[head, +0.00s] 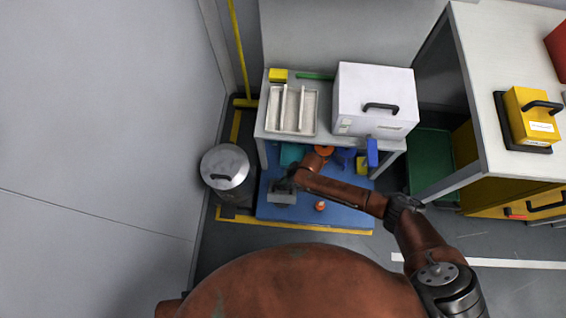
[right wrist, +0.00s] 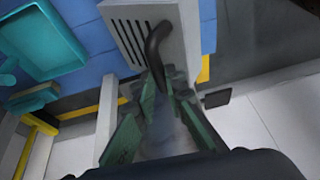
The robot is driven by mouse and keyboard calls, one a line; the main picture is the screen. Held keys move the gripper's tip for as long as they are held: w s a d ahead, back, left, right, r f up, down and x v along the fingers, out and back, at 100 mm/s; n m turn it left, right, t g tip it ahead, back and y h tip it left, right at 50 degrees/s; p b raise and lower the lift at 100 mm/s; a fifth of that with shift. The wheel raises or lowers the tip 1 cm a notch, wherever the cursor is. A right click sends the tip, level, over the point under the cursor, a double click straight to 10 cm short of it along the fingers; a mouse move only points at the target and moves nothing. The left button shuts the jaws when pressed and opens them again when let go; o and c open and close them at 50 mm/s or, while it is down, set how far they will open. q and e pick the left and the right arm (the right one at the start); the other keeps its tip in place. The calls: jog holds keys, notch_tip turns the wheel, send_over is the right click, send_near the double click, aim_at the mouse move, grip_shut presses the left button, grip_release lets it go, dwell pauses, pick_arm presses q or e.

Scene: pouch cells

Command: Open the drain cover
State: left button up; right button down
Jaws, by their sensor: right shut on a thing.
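The drain cover (head: 283,198) is a light grey plate by the blue mat's left side in the head view. In the right wrist view the drain cover (right wrist: 125,38) shows dark slots and a curved dark handle (right wrist: 153,45). My right gripper (head: 287,186) is at the cover in the head view. In the right wrist view the greenish fingers of my right gripper (right wrist: 170,88) are shut on the handle. I cannot tell whether the cover touches the floor. What lies under it is hidden. My left gripper is not in view.
A lidded metal bin (head: 226,172) stands left of the blue mat (head: 340,218). A bench with a white divided tray (head: 292,110) and a white box (head: 375,92) stands behind. A teal tray (right wrist: 45,40) lies near the cover. A small orange item (head: 320,206) is on the mat.

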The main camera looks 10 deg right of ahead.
jog(key=shift+s+f, duration=0.1)
jog(key=shift+f, duration=0.2)
jog(key=c, duration=2.3)
grip_release()
jog(key=shift+f, duration=0.1)
jog(key=o, duration=0.3)
jog(key=shift+o, duration=0.2)
jog(key=w+v, duration=0.1)
jog(key=v, duration=1.1)
jog(key=shift+s, duration=0.4)
jog(key=shift+d, duration=0.1)
jog(key=shift+c, duration=0.3)
